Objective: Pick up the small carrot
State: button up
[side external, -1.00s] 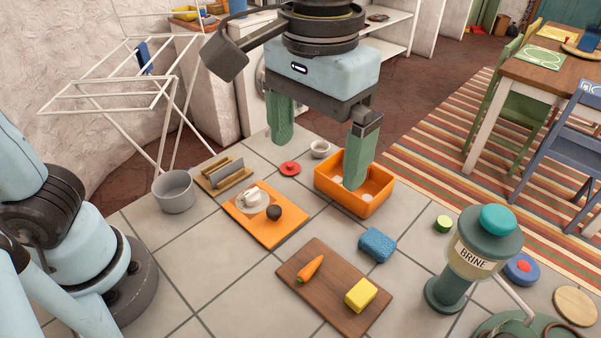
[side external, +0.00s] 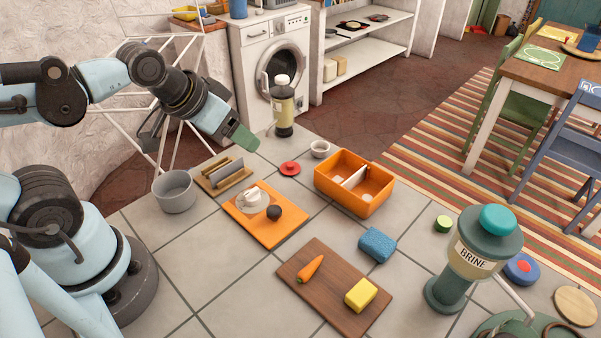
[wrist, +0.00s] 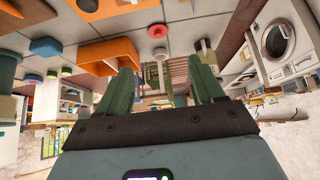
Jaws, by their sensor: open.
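The small orange carrot (side external: 310,268) lies on the left part of a brown wooden board (side external: 328,310) in the side view. A yellow block (side external: 361,294) lies on the same board, to the right of the carrot and apart from it. My gripper (side external: 245,140) is raised over the back left of the counter, well away from the carrot, and holds nothing visible. In the wrist view its two green fingers (wrist: 163,85) stand wide apart with nothing between them. I cannot make out the carrot in the wrist view.
An orange divided bin (side external: 354,205), a blue sponge (side external: 377,245) and an orange board (side external: 285,234) with a dark round item surround the brown board. A tall brine dispenser (side external: 470,255) stands at right. A grey pot (side external: 174,192) stands at left. Bare tiles lie left of the carrot.

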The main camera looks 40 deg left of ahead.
jog(key=shift+c, duration=1.1)
jog(key=g, duration=0.7)
send_over(311, 265)
jog(key=shift+n, duration=0.4)
jog(key=f, duration=0.4)
jog(key=w+f, duration=0.1)
jog(key=f, duration=0.2)
jog(key=shift+a+f, duration=0.1)
jog(key=shift+a, duration=0.3)
jog(key=shift+s+d+f, duration=0.15)
jog(key=shift+f, duration=0.6)
jog(key=shift+s+d+f, duration=0.15)
jog(key=shift+s+f, duration=0.05)
jog(key=shift+f, duration=0.55)
jog(key=shift+s+d+f, duration=0.15)
jog(key=shift+f, duration=1.05)
